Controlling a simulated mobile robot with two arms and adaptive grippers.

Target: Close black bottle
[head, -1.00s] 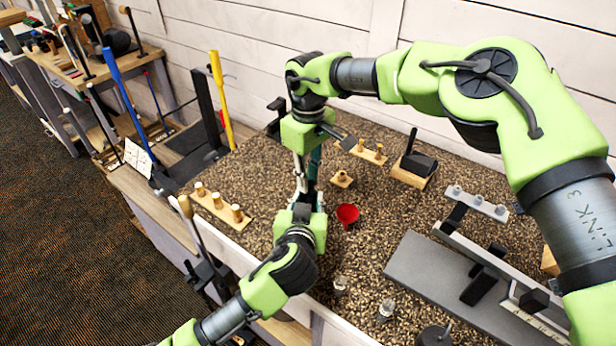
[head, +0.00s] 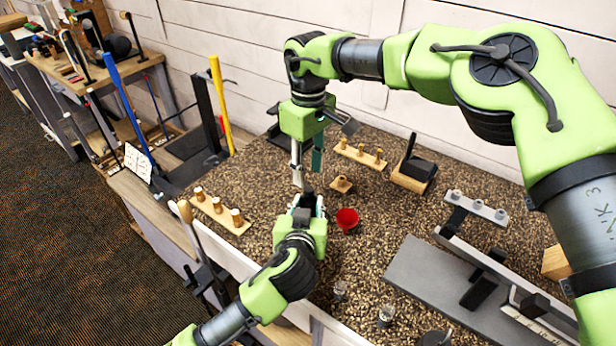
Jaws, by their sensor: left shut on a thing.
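My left gripper (head: 307,203) points up over the bench and is shut on the black bottle (head: 308,187). Only a small dark top of the bottle shows between the fingers; the rest is hidden. Whether a cap sits on it is too small to tell. My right gripper (head: 308,176) points down just above the bottle, its two fingers apart. I see nothing held between them.
A red cup (head: 347,219) stands just right of my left gripper. Wooden peg racks (head: 220,214) (head: 361,154) sit left and behind. A grey metal fixture (head: 440,285) fills the front right. Upright blue (head: 127,105) and yellow (head: 220,100) shafts stand at the left.

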